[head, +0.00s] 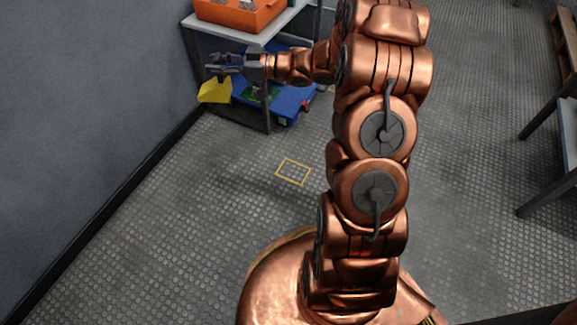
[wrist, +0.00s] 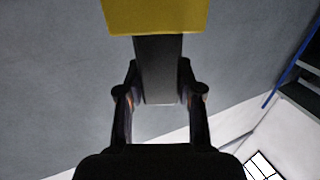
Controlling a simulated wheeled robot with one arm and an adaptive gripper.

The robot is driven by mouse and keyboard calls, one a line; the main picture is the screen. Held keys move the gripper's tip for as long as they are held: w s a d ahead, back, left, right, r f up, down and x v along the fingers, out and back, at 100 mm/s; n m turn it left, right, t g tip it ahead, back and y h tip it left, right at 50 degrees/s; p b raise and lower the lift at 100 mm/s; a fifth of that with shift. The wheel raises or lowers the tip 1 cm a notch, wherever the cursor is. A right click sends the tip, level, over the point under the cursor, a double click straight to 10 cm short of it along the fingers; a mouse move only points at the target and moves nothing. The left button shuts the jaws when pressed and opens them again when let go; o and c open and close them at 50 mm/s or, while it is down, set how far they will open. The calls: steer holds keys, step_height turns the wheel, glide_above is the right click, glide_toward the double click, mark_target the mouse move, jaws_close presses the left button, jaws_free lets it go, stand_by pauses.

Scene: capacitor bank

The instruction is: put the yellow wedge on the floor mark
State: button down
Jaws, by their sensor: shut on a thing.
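The yellow wedge (head: 214,91) is at the upper left of the head view, at the tip of my gripper (head: 222,70). It also fills the top middle of the wrist view (wrist: 155,14). My gripper is shut on the wedge and holds it above the floor, close to the left wall. In the wrist view my gripper's fingers (wrist: 160,92) reach up toward the wedge. The floor mark (head: 293,171) is a yellow square outline on the grey floor in the middle of the head view. It is empty and lies below and to the right of the wedge.
A grey shelf unit (head: 263,40) stands behind the gripper, with an orange bin (head: 238,12) on top and a blue tray (head: 277,100) low down. A grey bench (head: 552,130) and a wooden pallet (head: 566,40) are at the right. The floor around the mark is clear.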

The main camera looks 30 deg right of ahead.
steer(key=w+d+f+m+t+h+b, duration=0.2)
steer(key=d+f+m+t+h, duration=0.1)
steer(key=d+f, duration=1.75)
steer(key=s+d+f+t+h+b, duration=0.1)
steer(key=s+d+f, duration=0.45)
steer(key=f, duration=0.25)
steer(key=s+d+f+m, duration=0.1)
steer(key=s+d+f, duration=0.45)
steer(key=f, duration=0.25)
steer(key=s+d+f+t+h+b, duration=0.1)
steer(key=s+d+f, duration=0.45)
steer(key=f, duration=0.35)
steer(key=w+a+f+b, duration=0.2)
steer(key=w+a+b, duration=0.1)
steer(key=a, duration=0.4)
steer(key=w+a+f+b, duration=0.2)
steer(key=w+a+b, duration=0.2)
steer(key=a, duration=0.3)
steer(key=shift+w+a+f+b, duration=0.25)
steer(key=shift+a+f+b, duration=0.15)
steer(key=shift+b, duration=0.1)
steer(key=c, duration=0.7)
jaws_free()
steer(key=shift+f, duration=0.1)
steer(key=shift+c, duration=0.2)
